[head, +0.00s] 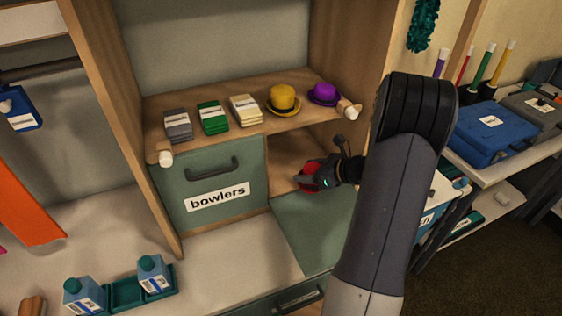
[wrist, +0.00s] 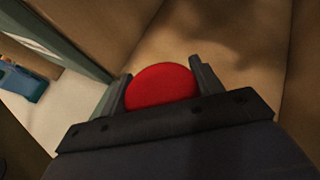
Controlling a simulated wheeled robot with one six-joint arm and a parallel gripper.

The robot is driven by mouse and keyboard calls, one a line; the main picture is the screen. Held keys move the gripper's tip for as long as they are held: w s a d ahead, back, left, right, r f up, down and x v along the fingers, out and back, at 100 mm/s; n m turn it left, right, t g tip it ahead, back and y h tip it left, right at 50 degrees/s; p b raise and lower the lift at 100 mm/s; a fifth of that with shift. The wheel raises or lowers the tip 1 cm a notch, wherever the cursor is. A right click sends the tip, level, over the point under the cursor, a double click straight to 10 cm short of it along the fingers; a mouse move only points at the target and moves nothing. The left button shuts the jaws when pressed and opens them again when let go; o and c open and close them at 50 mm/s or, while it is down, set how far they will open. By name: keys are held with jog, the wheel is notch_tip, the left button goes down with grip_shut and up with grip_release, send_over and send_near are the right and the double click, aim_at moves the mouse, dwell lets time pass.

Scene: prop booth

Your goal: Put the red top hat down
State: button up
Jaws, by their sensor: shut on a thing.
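The red top hat (wrist: 160,84) sits between the two fingers of my gripper (wrist: 158,88) in the wrist view, its round red top showing. My gripper is shut on it. In the head view the red hat (head: 309,178) is at the open compartment right of the "bowlers" door, partly hidden by my gripper (head: 316,178). Wooden compartment walls and floor (wrist: 225,50) surround it in the wrist view. I cannot tell whether the hat touches the compartment floor.
The "bowlers" door (head: 213,190) is closed on the left. A green panel (head: 312,228) lies lowered in front of the open compartment. The shelf above holds a yellow bowler (head: 284,98), a purple bowler (head: 324,93) and folded cloth stacks (head: 212,118). A blue case (head: 490,133) stands at right.

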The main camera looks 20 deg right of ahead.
jog(key=p, duration=0.2)
send_over(279, 175)
jog(key=shift+s+d, duration=0.4)
jog(key=shift+s, duration=0.05)
jog(key=shift+w+a+f+p, duration=0.15)
jog(key=shift+w+a+f, duration=0.1)
jog(key=shift+f, duration=0.35)
jog(key=shift+w+a+f+p, duration=0.15)
jog(key=shift+w+f, duration=0.1)
jog(key=shift+f, duration=0.9)
jog(key=shift+f, duration=0.3)
jog(key=o, duration=0.7)
jog(key=shift+r, duration=0.1)
jog(key=shift+r, duration=0.15)
